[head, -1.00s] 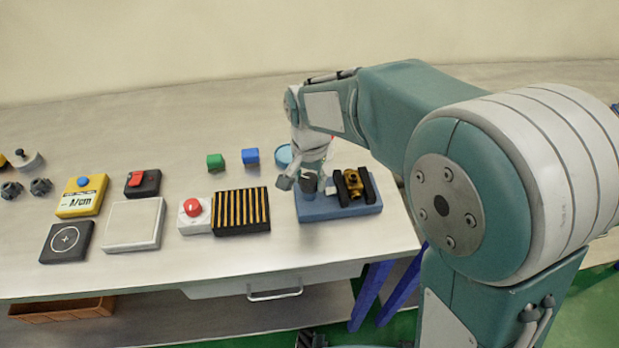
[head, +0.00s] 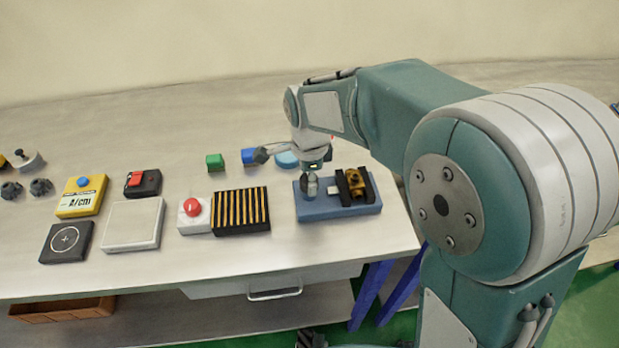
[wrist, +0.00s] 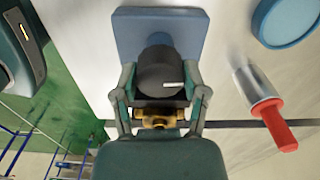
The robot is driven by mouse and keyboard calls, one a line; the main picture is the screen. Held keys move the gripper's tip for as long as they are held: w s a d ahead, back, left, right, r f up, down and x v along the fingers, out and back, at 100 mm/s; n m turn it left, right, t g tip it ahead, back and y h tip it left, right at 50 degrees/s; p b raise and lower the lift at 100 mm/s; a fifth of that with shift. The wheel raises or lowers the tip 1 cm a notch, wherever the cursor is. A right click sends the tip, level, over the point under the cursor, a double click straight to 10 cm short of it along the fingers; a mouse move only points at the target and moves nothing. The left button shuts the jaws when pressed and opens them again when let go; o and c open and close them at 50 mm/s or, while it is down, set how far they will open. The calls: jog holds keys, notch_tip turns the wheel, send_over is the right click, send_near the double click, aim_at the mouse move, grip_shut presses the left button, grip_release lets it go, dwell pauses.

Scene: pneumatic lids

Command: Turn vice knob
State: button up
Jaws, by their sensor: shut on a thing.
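The vice (head: 340,211) has a blue base and stands at the right of the bench in the head view. Its dark jaws (head: 343,188) have a brass part (head: 355,181) between them. My gripper (head: 311,186) points down over the left end of the vice. In the wrist view my gripper (wrist: 162,82) is shut around the dark round knob (wrist: 160,68), with one finger on each side. The knob has a short white mark. The blue base (wrist: 135,28) and the brass part (wrist: 157,120) also show there. In the head view my gripper mostly hides the knob.
A striped block (head: 241,212) and a red button box (head: 193,212) stand left of the vice. Green (head: 215,162) and blue (head: 249,156) cubes and a light-blue disc (head: 287,160) lie behind. A red-handled tool (wrist: 275,115) is close by in the wrist view.

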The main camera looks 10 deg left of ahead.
jog(key=shift+a+m, duration=0.1)
jog(key=shift+m, duration=1)
jog(key=o, duration=0.9)
jog(key=shift+o, duration=1.2)
jog(key=shift+a, duration=0.1)
jog(key=shift+w+r, duration=0.1)
jog(key=shift+r, duration=0.4)
notch_tip(320, 180, up, 11)
